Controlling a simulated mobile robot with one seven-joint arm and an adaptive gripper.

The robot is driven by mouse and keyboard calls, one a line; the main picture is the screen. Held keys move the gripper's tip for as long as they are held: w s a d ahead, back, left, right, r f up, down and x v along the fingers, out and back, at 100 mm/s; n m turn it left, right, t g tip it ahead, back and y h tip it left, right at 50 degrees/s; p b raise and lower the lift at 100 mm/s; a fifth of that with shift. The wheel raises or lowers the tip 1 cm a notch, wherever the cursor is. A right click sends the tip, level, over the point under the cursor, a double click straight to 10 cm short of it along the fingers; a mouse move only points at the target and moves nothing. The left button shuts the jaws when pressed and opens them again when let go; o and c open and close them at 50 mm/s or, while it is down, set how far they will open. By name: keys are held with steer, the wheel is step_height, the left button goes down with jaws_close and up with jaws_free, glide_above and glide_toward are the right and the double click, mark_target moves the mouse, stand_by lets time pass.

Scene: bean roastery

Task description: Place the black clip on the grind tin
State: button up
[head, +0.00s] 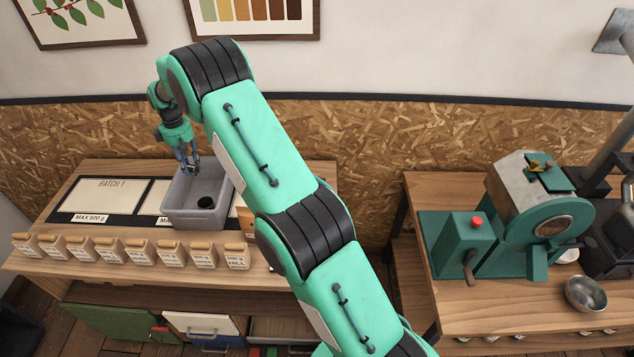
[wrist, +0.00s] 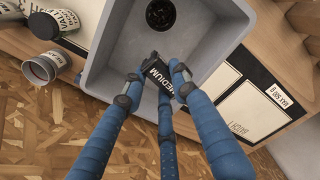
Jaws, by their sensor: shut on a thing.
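My gripper (head: 190,167) hangs over the grey bin (head: 178,222) at the left workbench. In the wrist view its blue fingers (wrist: 154,84) are shut on the black clip (wrist: 156,73), a dark piece with white lettering that reads MEDIUM. The clip is above the bin floor. A round dark container (head: 205,202) stands inside the bin; the wrist view shows it from above with dark contents (wrist: 157,13). It may be the grind tin, but I cannot tell. The clip and this container are apart in the wrist view.
Beside the bin, the wrist view shows a small labelled tin (wrist: 45,67) and a larger labelled container (wrist: 62,17). Several labelled bags (head: 170,254) line the bench front. A BATCH 1 card (head: 100,194) lies left of the bin. A green roaster (head: 530,215) stands on the right bench.

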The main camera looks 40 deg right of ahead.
steer(key=s+d+m+p, duration=0.1)
steer(key=s+d+m, duration=0.2)
steer(key=s+d, duration=1.7)
steer(key=s+d+m+p, duration=0.1)
steer(key=s+d, duration=0.2)
steer(key=s, duration=0.4)
steer(key=s+d+f+m, duration=0.1)
steer(key=s+d, duration=0.2)
steer(key=s, duration=0.5)
steer(key=s+d+m+p, duration=0.1)
steer(key=s+d, duration=0.2)
steer(key=s, duration=0.4)
steer(key=shift+a+f, duration=0.1)
steer(key=shift+f, duration=2.25)
steer(key=shift+w, duration=0.15)
steer(key=w+d, duration=0.3)
steer(key=w, duration=0.1)
steer(key=w+d+f, duration=0.1)
steer(key=w+d, duration=0.2)
steer(key=w, duration=0.1)
steer(key=w+d, duration=0.3)
steer(key=w, duration=0.2)
steer(key=shift+d+f+p, duration=0.1)
steer(key=shift+f+p, duration=0.15)
steer(key=shift+p, duration=0.05)
